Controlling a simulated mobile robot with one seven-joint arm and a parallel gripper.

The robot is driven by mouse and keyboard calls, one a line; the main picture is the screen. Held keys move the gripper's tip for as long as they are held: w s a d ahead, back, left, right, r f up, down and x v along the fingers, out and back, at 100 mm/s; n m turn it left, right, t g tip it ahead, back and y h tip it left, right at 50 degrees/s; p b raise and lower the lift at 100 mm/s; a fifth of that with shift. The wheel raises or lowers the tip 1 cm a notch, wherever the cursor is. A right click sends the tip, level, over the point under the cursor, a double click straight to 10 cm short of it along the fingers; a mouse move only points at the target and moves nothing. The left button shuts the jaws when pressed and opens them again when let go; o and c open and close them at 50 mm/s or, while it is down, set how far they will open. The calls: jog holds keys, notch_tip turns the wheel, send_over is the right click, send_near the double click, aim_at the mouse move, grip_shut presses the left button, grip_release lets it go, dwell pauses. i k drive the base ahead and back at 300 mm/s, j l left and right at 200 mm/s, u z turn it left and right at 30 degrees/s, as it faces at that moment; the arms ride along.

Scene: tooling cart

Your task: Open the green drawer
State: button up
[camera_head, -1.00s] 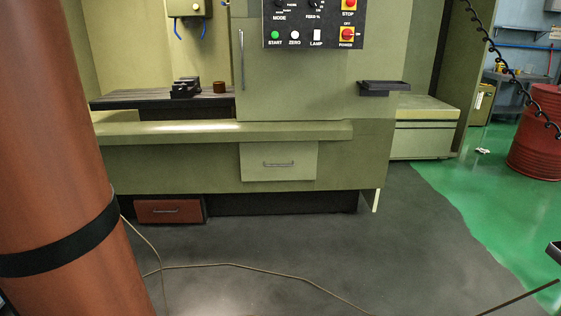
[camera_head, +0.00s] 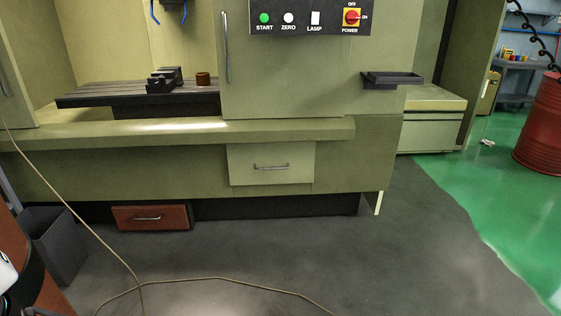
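The pale green drawer (camera_head: 271,178) is set in the lower front of the large olive-green machine, right of the picture's middle left. It looks shut, its face close to flush with the panel around it. Its horizontal metal bar handle (camera_head: 271,167) runs across the upper middle of the face, and nothing touches it. My gripper is not in this view.
A small red-brown drawer (camera_head: 151,224) sits low under the machine (camera_head: 350,160). A dark bin (camera_head: 55,245) stands at left. A thin cable (camera_head: 215,281) crosses the floor. Grey floor (camera_head: 330,250) before the drawer is otherwise clear. A red drum (camera_head: 540,125) stands far right.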

aim_at(289, 162)
jog(key=i+z, duration=0.1)
jog(key=i, duration=0.45)
jog(key=i+j, duration=0.1)
jog(key=i, duration=0.4)
jog(key=i+z, duration=0.15)
jog(key=i, duration=0.4)
jog(key=i+j+z, duration=0.1)
jog(key=i, duration=0.4)
jog(key=i+j, duration=0.25)
jog(key=i, duration=0.3)
jog(key=z, duration=0.05)
